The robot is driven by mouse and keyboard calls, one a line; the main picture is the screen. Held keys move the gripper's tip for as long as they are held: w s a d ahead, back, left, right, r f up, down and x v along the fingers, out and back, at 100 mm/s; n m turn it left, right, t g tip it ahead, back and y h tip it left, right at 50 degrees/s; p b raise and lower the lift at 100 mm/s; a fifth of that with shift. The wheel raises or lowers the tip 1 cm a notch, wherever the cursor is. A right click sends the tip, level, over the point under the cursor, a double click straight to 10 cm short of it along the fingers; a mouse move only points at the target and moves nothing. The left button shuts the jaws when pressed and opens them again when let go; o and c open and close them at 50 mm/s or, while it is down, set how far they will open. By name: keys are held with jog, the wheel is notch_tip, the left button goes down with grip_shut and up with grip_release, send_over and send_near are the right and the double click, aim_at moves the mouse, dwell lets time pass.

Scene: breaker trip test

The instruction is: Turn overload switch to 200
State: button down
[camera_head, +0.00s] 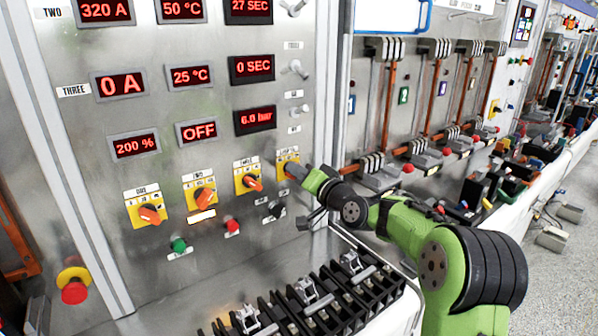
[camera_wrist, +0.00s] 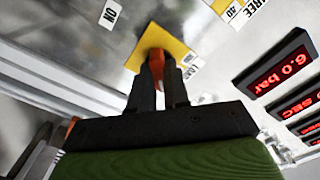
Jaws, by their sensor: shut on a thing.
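A row of rotary switches with orange knobs on yellow plates runs across the grey panel. The rightmost yellow plate (camera_head: 287,160) is partly hidden by my gripper (camera_head: 297,172). In the wrist view, my gripper (camera_wrist: 162,82) is shut on the orange knob (camera_wrist: 156,60) of this switch, with the yellow plate (camera_wrist: 178,47) behind it. The knob's pointer setting is hidden by the fingers. A red display (camera_head: 134,145) on the panel reads 200 %. I cannot clearly read this switch's label.
Other orange-knobbed switches (camera_head: 150,214) stand to the left. A green button (camera_head: 179,245), a red button (camera_head: 232,226) and a dark knob (camera_head: 276,209) sit below. A red emergency button (camera_head: 74,290) is at lower left. Black breakers (camera_head: 310,300) stand below my arm.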

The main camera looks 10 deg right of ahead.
jog(key=shift+r, duration=0.3)
jog(key=c, duration=1.1)
grip_release()
jog(key=shift+c, duration=0.2)
jog(key=shift+o, duration=0.2)
jog(key=shift+w+f, duration=0.15)
jog(key=shift+f, duration=0.05)
jog(key=b+v, duration=0.2)
jog(key=v, duration=1.3)
jog(key=shift+s+d, duration=0.15)
jog(key=shift+s, duration=0.2)
jog(key=shift+f, duration=0.1)
